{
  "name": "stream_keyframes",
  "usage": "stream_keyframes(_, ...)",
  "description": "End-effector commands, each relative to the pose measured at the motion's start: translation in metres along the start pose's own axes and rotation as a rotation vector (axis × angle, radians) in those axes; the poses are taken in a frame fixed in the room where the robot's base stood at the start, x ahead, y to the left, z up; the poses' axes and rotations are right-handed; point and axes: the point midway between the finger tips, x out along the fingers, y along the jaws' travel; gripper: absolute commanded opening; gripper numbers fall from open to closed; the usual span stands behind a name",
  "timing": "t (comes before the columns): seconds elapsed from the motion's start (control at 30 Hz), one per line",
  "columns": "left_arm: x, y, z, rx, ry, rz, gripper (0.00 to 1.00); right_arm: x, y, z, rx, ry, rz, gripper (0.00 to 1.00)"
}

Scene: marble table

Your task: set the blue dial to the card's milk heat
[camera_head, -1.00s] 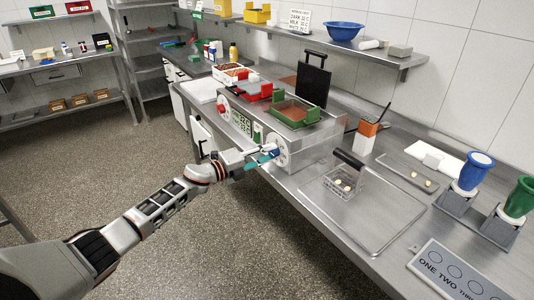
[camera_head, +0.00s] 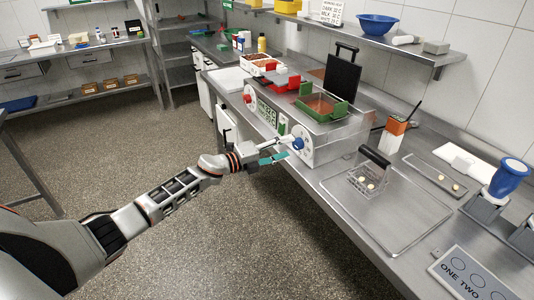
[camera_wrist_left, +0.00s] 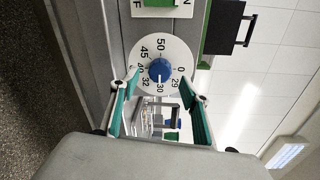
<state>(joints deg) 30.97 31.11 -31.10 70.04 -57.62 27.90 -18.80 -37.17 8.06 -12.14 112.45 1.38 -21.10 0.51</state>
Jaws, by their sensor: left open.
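The blue dial (camera_head: 298,144) is on a white numbered disc at the right end of the machine's front. In the left wrist view the blue dial (camera_wrist_left: 160,71) shows a white mark pointing at 30. My left gripper (camera_head: 282,151) is just in front of it. In the left wrist view the open teal fingers of the left gripper (camera_wrist_left: 160,84) stand either side of the dial, apparently clear of it. The card (camera_head: 330,11) stands on the wall shelf. Its small print appears to read milk 30 C. My right gripper is out of view.
The machine also has a red dial (camera_head: 248,98), a green display (camera_head: 267,112) and a green switch (camera_wrist_left: 158,4). Green (camera_head: 321,106) and red (camera_head: 282,82) trays sit on top. A wire basket (camera_head: 367,182) stands on the metal tray to the right. Floor before the counter is clear.

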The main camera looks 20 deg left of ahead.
Motion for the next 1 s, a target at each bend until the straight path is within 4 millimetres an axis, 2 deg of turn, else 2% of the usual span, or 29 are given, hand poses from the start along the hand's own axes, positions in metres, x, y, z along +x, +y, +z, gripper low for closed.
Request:
stream_keyframes(0.03, -0.013, 0.002, 0.001, 0.002, -0.001, 0.003, 0.46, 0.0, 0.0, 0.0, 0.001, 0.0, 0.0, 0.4)
stream_keyframes(0.2, -0.048, 0.002, 0.0, 0.001, -0.001, 0.003, 0.46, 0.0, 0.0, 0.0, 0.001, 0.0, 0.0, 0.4)
stream_keyframes(0.4, -0.077, 0.002, 0.0, 0.0, 0.0, 0.002, 0.46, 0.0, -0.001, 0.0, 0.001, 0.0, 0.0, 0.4)
stream_keyframes(0.6, -0.088, 0.0, 0.0, -0.001, 0.0, 0.0, 0.46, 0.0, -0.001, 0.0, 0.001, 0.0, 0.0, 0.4)
stream_keyframes(1.0, -0.088, 0.0, 0.0, -0.001, 0.0, 0.0, 0.46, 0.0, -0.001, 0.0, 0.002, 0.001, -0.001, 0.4)
